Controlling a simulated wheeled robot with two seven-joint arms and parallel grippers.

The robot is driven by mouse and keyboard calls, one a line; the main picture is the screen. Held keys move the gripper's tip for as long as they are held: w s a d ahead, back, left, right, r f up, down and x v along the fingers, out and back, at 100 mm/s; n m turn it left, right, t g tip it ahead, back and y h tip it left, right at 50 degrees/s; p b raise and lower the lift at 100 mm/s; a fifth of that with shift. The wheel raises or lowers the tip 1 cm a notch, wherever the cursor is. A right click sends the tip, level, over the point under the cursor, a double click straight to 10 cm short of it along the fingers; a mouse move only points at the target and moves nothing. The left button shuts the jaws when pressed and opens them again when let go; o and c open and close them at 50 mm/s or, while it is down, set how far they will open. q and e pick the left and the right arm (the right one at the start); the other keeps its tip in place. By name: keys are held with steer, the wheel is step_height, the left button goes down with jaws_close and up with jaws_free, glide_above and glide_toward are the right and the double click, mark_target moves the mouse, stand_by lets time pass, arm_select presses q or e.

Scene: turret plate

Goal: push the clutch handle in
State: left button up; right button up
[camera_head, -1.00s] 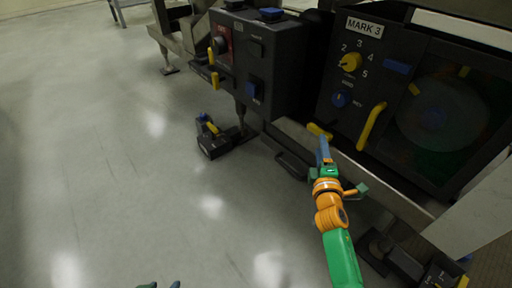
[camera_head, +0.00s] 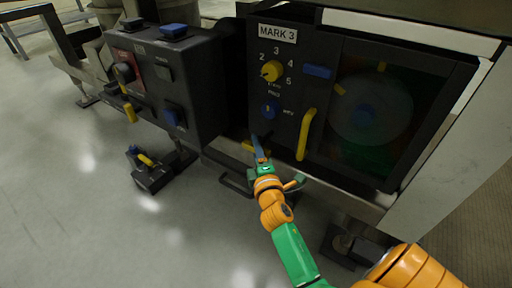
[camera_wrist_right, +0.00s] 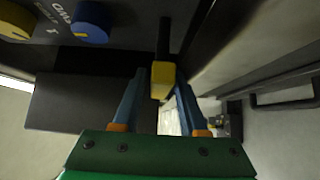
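The clutch handle is taken to be the yellow grip on a dark rod low on the MARK 3 machine; in the head view the grip (camera_head: 248,146) is partly hidden by my right gripper (camera_head: 257,147). In the right wrist view the yellow grip (camera_wrist_right: 162,80) lies between the blue fingers of my right gripper (camera_wrist_right: 161,82). The fingers stand apart on either side of it. The right-hand finger looks close to or touching it, and a narrow gap shows at the left-hand one. My left gripper is out of view.
The MARK 3 panel has a yellow selector knob (camera_head: 271,71), a blue knob (camera_head: 268,111) and a yellow door handle (camera_head: 306,134). A dark control box (camera_head: 190,80) stands to the left. A pedal unit (camera_head: 154,169) is on the floor. Open floor lies at the left.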

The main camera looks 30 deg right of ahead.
jaws_close()
